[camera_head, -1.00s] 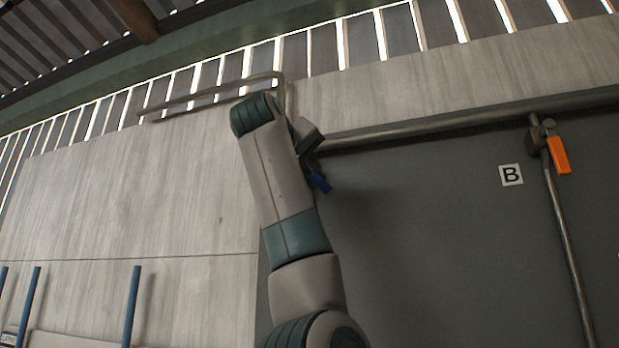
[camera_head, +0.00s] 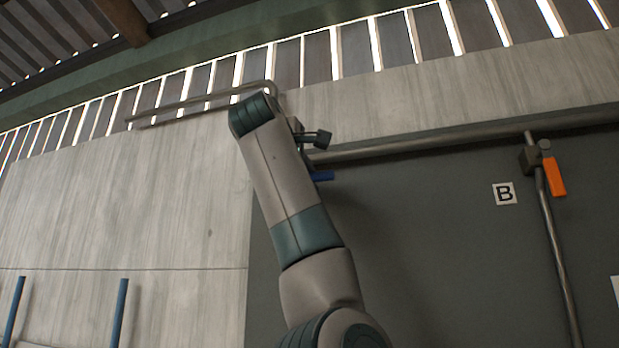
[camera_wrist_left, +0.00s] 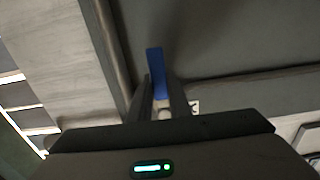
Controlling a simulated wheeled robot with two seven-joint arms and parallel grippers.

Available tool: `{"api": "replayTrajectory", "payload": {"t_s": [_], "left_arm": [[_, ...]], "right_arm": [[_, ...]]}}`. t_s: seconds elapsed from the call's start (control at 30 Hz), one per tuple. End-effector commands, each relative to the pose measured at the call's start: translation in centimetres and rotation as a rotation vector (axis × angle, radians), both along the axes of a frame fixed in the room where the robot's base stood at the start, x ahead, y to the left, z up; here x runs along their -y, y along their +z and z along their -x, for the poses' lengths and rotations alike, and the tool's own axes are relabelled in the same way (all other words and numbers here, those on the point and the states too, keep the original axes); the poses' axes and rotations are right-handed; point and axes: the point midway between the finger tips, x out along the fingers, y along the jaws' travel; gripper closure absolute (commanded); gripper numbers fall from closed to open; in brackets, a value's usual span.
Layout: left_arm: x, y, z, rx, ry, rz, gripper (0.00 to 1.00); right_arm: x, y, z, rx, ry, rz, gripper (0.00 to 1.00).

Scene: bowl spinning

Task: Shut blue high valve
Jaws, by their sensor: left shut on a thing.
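The blue valve handle (camera_head: 322,176) shows just right of my left forearm in the head view, lying nearly level just below the horizontal pipe. The wrist view shows the blue handle (camera_wrist_left: 156,65) standing upright between the two dark fingers. My left gripper (camera_wrist_left: 160,88) is shut on it; in the head view the gripper (camera_head: 316,145) is mostly hidden behind my arm. The valve body is hidden. My right gripper is not in view.
A grey horizontal pipe (camera_head: 450,140) runs along the top of the dark panel (camera_head: 420,240). An orange valve handle (camera_head: 554,176) hangs on a vertical pipe at right, near a sign marked B (camera_head: 504,193). A bent rail (camera_head: 190,103) is behind my arm.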

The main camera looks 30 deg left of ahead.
Motion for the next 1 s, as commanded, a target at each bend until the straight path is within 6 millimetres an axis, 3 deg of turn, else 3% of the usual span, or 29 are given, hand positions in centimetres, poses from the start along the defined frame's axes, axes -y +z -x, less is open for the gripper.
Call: {"api": "replayTrajectory", "payload": {"t_s": [0.53,0.57,0.6,1.0], "left_arm": [[-0.05,0.10,0.02,0.008,0.001,0.035,1.00],[-0.05,0.10,0.03,0.008,0.001,0.034,0.76],[-0.05,0.10,0.02,0.008,0.001,0.034,0.66],[0.03,0.07,0.20,0.007,0.000,0.031,0.64]], "right_arm": [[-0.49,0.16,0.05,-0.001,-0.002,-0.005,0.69],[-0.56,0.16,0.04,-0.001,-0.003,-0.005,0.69],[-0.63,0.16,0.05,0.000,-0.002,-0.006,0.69],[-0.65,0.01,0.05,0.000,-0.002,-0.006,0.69]]}}
